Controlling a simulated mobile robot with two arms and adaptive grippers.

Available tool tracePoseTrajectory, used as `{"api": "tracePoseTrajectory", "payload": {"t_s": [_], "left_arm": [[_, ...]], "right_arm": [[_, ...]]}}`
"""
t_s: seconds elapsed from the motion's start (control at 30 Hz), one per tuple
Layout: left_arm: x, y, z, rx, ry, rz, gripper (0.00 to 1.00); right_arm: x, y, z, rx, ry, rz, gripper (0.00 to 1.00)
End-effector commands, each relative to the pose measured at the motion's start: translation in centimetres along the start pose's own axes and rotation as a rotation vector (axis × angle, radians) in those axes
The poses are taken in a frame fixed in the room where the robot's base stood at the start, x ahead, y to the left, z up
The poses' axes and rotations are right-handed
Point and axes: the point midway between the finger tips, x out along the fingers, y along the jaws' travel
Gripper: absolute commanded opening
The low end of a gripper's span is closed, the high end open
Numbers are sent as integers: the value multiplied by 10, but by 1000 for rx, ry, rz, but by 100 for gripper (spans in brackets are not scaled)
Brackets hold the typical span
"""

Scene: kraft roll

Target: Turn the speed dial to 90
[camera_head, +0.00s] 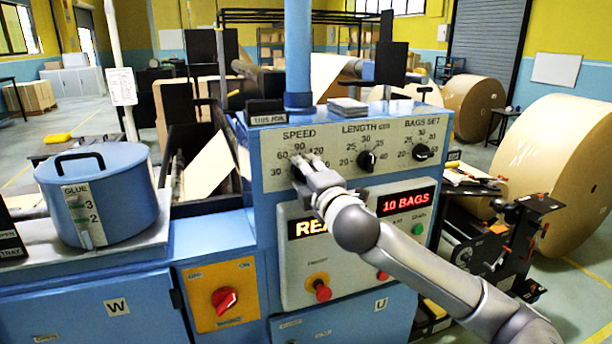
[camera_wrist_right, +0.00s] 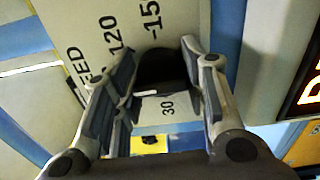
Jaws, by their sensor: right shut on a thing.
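The speed dial is a dark knob that shows between the fingers in the right wrist view (camera_wrist_right: 165,70). Its scale sits under the word SPEED on the grey control panel (camera_head: 351,190), with 30, 60, 90 and 120 readable in the head view. My right gripper (camera_head: 304,172) is shut on the knob, one finger on each side, and hides most of it in the head view. In the right wrist view the gripper (camera_wrist_right: 160,85) frames the knob. A white pointer line shows near the left finger; the exact number it points to is hidden. My left gripper is not in view.
Right of the speed dial are the length dial (camera_head: 367,160) and the bags set dial (camera_head: 421,152). Below are lit displays (camera_head: 406,201), a red push button (camera_head: 322,291) and a red rotary switch (camera_head: 224,299). A blue glue pot (camera_head: 105,195) stands left.

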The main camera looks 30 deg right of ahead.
Motion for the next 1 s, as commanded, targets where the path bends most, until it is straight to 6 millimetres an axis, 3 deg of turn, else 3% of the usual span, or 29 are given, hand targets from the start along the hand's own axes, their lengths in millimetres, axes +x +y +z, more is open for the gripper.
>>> {"api": "tracePoseTrajectory", "payload": {"t_s": [0.6,0.63,0.8,1.0], "left_arm": [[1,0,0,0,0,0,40],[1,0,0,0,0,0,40],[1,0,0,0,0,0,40],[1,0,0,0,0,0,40]], "right_arm": [[0,-1,0,50,0,-2,16],[0,-1,0,50,0,-2,41],[0,-1,0,49,0,-1,62],[0,0,0,49,0,-1,62]]}}
